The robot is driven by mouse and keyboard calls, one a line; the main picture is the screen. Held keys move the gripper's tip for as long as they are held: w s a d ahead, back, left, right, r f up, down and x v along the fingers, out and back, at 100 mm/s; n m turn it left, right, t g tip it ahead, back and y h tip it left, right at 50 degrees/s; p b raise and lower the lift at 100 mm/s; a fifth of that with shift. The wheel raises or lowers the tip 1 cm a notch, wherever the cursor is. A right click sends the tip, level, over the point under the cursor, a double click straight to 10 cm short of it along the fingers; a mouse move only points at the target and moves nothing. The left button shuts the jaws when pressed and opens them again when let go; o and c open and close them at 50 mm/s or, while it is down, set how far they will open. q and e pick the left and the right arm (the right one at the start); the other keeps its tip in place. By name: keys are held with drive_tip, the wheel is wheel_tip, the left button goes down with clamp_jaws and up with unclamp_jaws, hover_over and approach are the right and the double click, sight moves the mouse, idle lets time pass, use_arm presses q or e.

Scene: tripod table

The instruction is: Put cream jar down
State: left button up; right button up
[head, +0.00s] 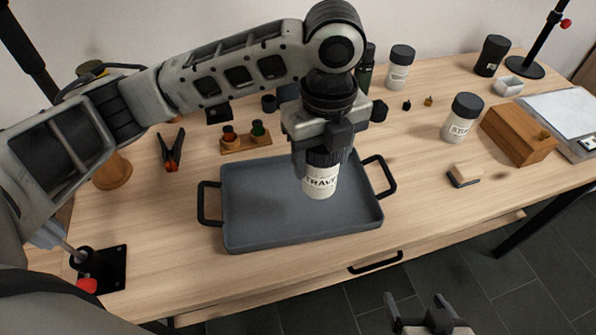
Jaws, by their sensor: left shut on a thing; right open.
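The cream jar (321,182) is a white cylinder with a dark lid and dark lettering, upright over the right half of a blue-grey tray (255,225). My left gripper (322,152) points down from above and is shut on the jar's lid. I cannot tell whether the jar's base touches the tray floor. My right gripper (430,310) is open and empty at the bottom edge of the picture, in front of the table (420,220) and away from the jar.
The tray has black handles at both sides, and its left half is empty. A white jar (461,118), a wooden box (518,135) and a small brush-like block (464,174) stand to the right. A clamp (171,150) and a small rack (246,142) lie behind the tray.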

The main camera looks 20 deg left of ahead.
use_arm(q)
drive_tip(key=shift+w+a+f, duration=0.35)
drive_tip(key=shift+a+f, duration=0.4)
drive_tip(key=shift+f, duration=0.75)
drive_tip(key=shift+w+a+f, duration=0.35)
drive_tip(key=shift+a+f, duration=0.45)
drive_tip(key=shift+f, duration=0.7)
drive_tip(key=shift+w+a+f, duration=0.35)
drive_tip(key=shift+a+f, duration=0.4)
drive_tip(key=shift+f, duration=0.75)
drive_tip(key=shift+f, duration=0.1)
drive_tip(key=o, duration=1)
wheel_tip(320, 180, up, 12)
